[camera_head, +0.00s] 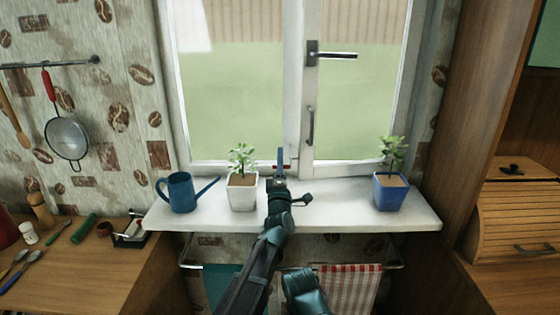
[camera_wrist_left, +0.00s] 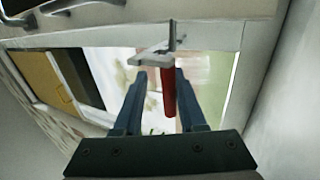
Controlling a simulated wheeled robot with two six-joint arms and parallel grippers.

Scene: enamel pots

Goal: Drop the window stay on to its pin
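The window stay shows in the left wrist view as a red handle (camera_wrist_left: 169,98) joined to a pale metal piece (camera_wrist_left: 152,60). A short upright grey pin (camera_wrist_left: 172,36) shows at that piece; I cannot tell whether it is seated on it. My left gripper (camera_wrist_left: 160,76) is open, with the handle between its blue fingers. The handle lies close to the right finger, with a gap to the left one. In the head view my left gripper (camera_head: 280,158) is at the window's lower frame above the sill, hiding most of the stay. My right gripper is not seen.
On the white sill (camera_head: 330,205) stand a blue watering can (camera_head: 182,193), a white plant pot (camera_head: 242,193) close left of my left arm, and a blue plant pot (camera_head: 390,193) at the right. The window (camera_head: 298,90) has a dark handle. A striped towel (camera_head: 350,288) hangs below.

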